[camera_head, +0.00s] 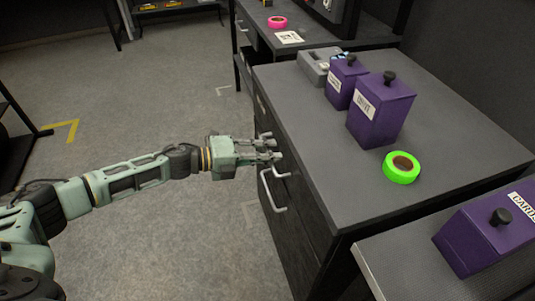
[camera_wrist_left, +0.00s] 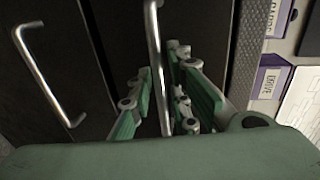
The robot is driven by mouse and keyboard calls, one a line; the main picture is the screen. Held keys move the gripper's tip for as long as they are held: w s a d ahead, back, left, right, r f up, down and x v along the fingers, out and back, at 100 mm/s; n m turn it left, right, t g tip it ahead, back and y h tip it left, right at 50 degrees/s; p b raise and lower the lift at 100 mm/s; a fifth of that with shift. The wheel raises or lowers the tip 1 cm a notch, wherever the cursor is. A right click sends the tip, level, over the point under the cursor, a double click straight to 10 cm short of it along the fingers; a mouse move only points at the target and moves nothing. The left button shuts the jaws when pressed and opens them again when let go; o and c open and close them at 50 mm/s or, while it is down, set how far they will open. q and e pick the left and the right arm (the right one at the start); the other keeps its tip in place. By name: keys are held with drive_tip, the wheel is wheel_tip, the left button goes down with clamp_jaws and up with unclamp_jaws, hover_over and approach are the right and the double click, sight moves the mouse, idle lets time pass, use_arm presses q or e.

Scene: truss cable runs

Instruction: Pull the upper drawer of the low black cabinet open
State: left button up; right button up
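The low black cabinet (camera_head: 345,200) stands at the right in the head view, its drawer fronts facing left. My left gripper (camera_head: 274,149) is at the front of its upper drawer. In the left wrist view, the metal handle of the upper drawer (camera_wrist_left: 154,50) runs between the two fingers of my left gripper (camera_wrist_left: 161,100). The fingers stand apart, with a small gap visible on the left side of the bar. The lower drawer's handle (camera_head: 271,190) is below the gripper, and it also shows in the left wrist view (camera_wrist_left: 45,75). The upper drawer looks closed. My right gripper is not in view.
On the cabinet top are two purple boxes (camera_head: 382,112), a green tape roll (camera_head: 402,167) and a grey device (camera_head: 318,66). Another purple box (camera_head: 482,240) stands on a nearer surface. The grey floor (camera_head: 150,240) left of the drawers is clear.

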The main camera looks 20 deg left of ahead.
use_arm(q)
clamp_jaws()
drive_tip(key=shift+a, duration=0.1)
idle(0.3)
